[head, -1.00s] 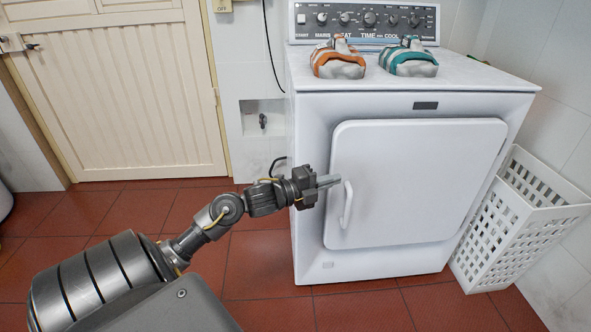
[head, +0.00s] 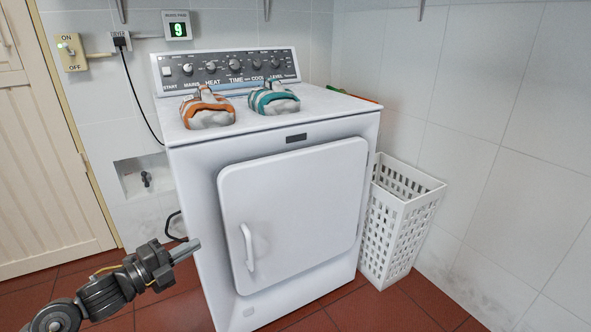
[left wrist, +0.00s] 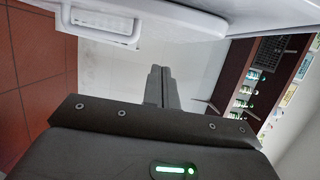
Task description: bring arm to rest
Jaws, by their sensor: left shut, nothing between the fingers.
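My left gripper (head: 186,250) is shut and empty. In the head view it is at the lower left, in front of the dryer's left front edge and left of the door handle, apart from the handle. In the left wrist view its two fingers (left wrist: 159,86) lie together with nothing between them. The white dryer (head: 190,160) stands in the middle with its door (head: 300,200) shut. The door handle (head: 247,248) also shows in the left wrist view (left wrist: 105,24). My right gripper is not in view.
An orange-striped item (head: 208,108) and a teal-striped item (head: 274,98) sit on the dryer top. A white perforated basket (head: 398,225) stands right of the dryer. A cream door (head: 45,170) is at the left. Red tiled floor (head: 180,305) shows in front.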

